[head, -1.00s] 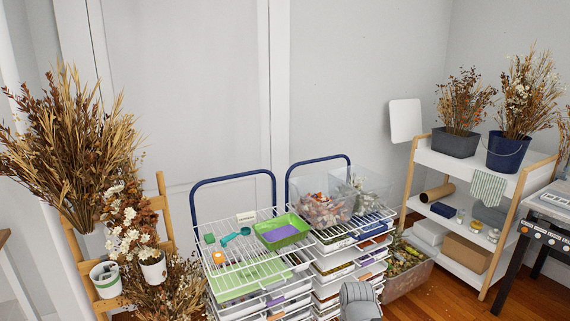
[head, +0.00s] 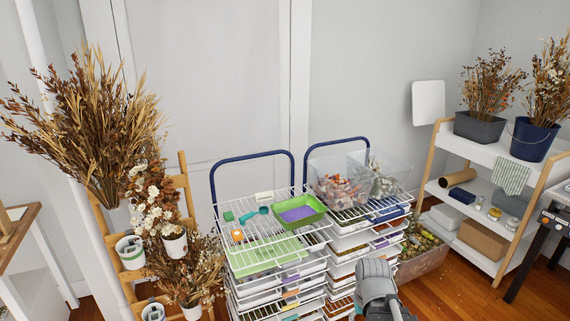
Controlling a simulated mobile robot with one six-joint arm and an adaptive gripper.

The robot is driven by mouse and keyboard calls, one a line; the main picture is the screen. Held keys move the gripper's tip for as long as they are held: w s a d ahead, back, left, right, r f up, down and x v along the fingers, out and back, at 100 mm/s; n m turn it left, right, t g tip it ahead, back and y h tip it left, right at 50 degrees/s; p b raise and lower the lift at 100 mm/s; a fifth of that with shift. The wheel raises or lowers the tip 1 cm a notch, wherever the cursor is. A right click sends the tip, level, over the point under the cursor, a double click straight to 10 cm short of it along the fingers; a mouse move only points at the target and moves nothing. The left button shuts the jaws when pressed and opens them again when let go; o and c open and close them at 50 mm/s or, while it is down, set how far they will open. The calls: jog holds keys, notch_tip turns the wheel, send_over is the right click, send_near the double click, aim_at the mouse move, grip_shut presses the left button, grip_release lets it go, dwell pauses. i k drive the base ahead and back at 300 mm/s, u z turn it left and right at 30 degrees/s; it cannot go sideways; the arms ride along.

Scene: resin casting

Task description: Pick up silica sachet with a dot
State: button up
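I cannot make out a silica sachet with a dot for certain. A small white piece (head: 264,197) lies at the back of the left wire rack's top shelf (head: 262,233); it is too small to tell whether it is a sachet or bears a dot. Beside it on that shelf are a teal scoop (head: 256,213), a small green block (head: 228,216), an orange round item (head: 237,235) and a green tray with a purple inside (head: 299,212). A grey part of my arm shows at the bottom; my gripper's fingers are not in view.
Clear bins of wrapped pieces (head: 341,190) stand on the right rack. Dried flowers (head: 95,130) crowd the left on a wooden stand. A white shelf unit (head: 477,150) with planters stands at right. Wooden floor shows between the racks and the shelf unit.

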aim_at(237, 235)
jog(key=u, duration=0.05)
jog(key=k, duration=0.65)
jog(key=i, duration=0.95)
jog(key=u, duration=0.5)
jog(key=i, duration=0.4)
jog(key=u, duration=0.4)
